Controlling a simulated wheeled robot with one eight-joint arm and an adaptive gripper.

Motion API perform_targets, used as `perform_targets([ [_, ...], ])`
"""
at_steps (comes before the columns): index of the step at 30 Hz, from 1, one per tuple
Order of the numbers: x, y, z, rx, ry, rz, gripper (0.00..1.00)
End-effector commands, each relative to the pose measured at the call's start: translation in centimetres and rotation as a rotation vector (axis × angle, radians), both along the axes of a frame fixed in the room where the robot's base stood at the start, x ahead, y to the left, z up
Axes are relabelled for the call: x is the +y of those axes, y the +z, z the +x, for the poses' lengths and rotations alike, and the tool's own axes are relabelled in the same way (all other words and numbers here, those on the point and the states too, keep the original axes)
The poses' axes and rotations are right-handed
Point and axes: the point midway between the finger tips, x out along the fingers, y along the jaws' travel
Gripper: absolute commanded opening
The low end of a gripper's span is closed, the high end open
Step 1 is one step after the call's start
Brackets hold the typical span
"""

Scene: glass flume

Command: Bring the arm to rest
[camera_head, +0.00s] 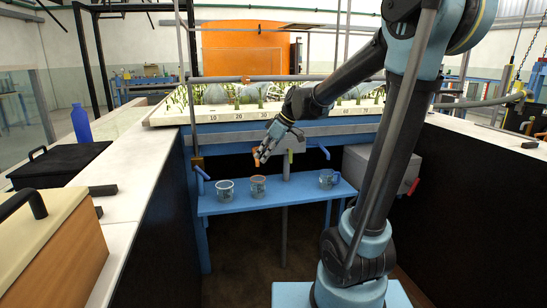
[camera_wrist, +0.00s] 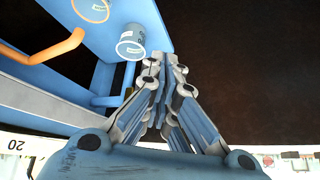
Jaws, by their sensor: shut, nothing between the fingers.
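My gripper (camera_head: 262,159) hangs from my arm, its fingers pointing down in front of the flume wall and above the blue bench (camera_head: 288,198). In the wrist view its fingers (camera_wrist: 173,65) are drawn together with nothing between them. My arm is raised and reaches out over the bench from the right. Three clear cups stand upright on the bench: a left cup (camera_head: 226,191), a middle cup (camera_head: 258,187) and a right cup (camera_head: 327,179). The wrist view shows a cup (camera_wrist: 131,43) near the bench edge, apart from the fingers.
The flume bed (camera_head: 250,112) with plants and a number scale runs behind my gripper. A blue bottle (camera_head: 81,124), a black case (camera_head: 58,162) and a wooden box (camera_head: 45,245) stand on the left counter. A grey box (camera_head: 383,168) is right of the bench. Dark floor lies below.

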Motion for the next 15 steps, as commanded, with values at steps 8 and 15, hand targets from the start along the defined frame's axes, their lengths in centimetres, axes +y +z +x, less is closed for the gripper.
perform_targets([
  [8, -7.2, -2.0, -6.0, 0.099, -0.281, -0.086, 0.00],
  [15, -12.5, -4.6, -11.2, 0.170, -0.532, -0.153, 0.00],
])
